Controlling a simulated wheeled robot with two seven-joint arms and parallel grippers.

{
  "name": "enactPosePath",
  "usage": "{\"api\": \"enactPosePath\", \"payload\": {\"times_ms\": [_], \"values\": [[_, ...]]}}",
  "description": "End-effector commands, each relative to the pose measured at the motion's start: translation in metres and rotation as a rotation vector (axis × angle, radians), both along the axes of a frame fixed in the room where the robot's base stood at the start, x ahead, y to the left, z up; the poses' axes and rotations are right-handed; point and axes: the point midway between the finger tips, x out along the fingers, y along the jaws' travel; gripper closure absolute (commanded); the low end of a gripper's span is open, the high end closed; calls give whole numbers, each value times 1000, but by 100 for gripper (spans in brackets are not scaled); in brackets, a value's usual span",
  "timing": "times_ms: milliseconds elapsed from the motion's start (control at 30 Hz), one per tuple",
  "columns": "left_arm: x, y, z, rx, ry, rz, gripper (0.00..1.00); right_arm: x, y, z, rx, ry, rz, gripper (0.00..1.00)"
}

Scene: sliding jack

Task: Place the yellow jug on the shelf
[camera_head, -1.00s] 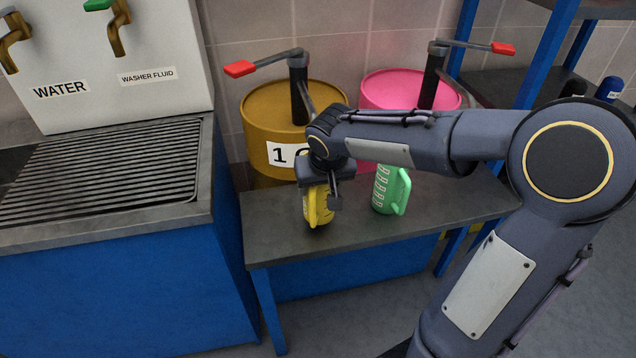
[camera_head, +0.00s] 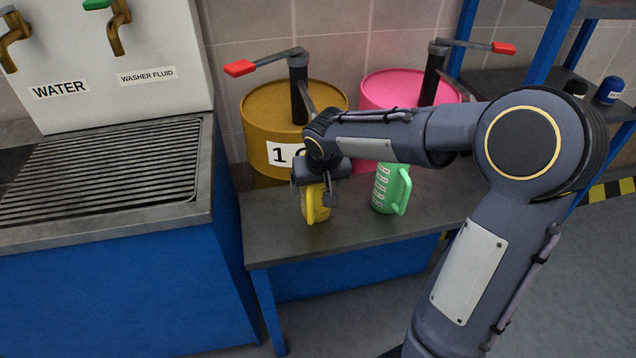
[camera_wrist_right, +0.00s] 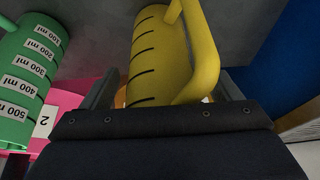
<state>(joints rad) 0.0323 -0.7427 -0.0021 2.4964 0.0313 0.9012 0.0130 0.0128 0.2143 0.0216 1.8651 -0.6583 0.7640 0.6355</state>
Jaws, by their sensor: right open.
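The yellow jug (camera_head: 314,204) stands upright on the low dark bench, in front of the brown drum. My right gripper (camera_head: 318,190) is over its top and hides its upper part. In the right wrist view the jug (camera_wrist_right: 158,60), with black marks and a thick handle, lies between the two fingers of the open right gripper (camera_wrist_right: 168,90). I cannot tell whether a finger touches it. A blue-framed shelf (camera_head: 500,85) with dark boards stands at the right back. My left gripper is not in view.
A green jug (camera_head: 386,190) stands on the bench (camera_head: 275,236) just right of the yellow jug. The brown drum (camera_head: 262,112) and pink drum (camera_head: 385,88) with pump levers are behind. A blue-capped container (camera_head: 609,90) is on the shelf. A sink counter (camera_head: 100,170) is at left.

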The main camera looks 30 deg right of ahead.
Motion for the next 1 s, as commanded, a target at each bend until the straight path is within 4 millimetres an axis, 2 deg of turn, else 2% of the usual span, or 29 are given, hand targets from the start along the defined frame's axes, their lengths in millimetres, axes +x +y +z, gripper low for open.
{"api": "enactPosePath", "payload": {"times_ms": [133,267,700,900,967,1000], "values": [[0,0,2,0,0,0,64,0,0,2,0,0,0,16],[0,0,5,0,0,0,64,-2,1,12,0,-4,-1,16],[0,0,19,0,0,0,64,-35,10,94,1,-4,1,16],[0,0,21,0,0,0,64,-44,12,112,1,-1,2,16],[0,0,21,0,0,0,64,-53,12,114,12,0,6,16],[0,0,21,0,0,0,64,-63,12,113,24,0,14,16]]}}
